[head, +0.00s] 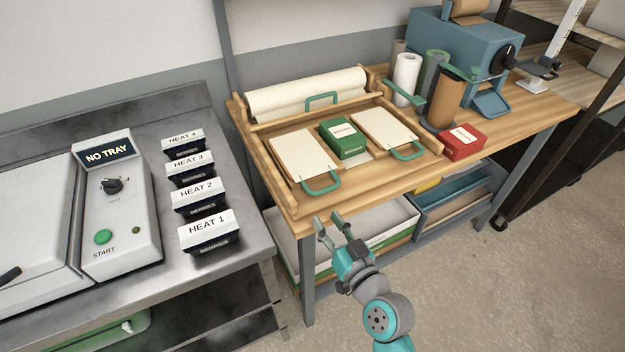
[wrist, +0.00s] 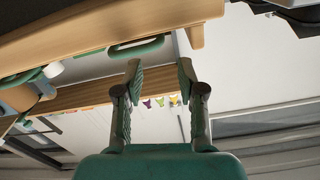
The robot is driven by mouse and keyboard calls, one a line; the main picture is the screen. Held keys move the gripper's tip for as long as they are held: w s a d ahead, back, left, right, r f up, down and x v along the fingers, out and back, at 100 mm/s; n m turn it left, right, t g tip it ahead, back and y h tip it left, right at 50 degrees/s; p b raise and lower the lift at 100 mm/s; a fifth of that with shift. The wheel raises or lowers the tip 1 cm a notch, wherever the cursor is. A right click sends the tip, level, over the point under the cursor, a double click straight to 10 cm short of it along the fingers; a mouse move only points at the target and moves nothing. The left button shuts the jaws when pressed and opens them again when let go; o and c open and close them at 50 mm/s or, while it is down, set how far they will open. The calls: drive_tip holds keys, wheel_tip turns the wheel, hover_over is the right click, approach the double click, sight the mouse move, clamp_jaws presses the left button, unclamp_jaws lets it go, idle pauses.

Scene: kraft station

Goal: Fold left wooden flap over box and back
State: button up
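The left wooden flap (head: 303,158) is a pale panel lying flat in the wooden frame, with a green handle (head: 322,188) at its front edge. A green box (head: 343,139) with a white label sits between it and the right flap (head: 385,132), clear of both panels' tops. My gripper (head: 329,218) is open and empty, in front of the table's front edge and a little below the left flap's handle, touching nothing. In the wrist view my gripper (wrist: 160,67) points up past the table edge, with a green handle (wrist: 137,48) just beyond the fingertips.
The wooden table (head: 345,200) has a paper roll (head: 305,93) behind the flaps and a red box (head: 462,142) at right. Several rolls and a blue machine (head: 462,50) stand farther right. A steel counter (head: 225,150) with labelled boxes is at left. Bins fill the shelf below.

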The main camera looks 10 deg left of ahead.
sight(312, 196)
drive_tip(key=x, duration=1.1)
drive_tip(key=shift+r, duration=0.15)
clamp_jaws()
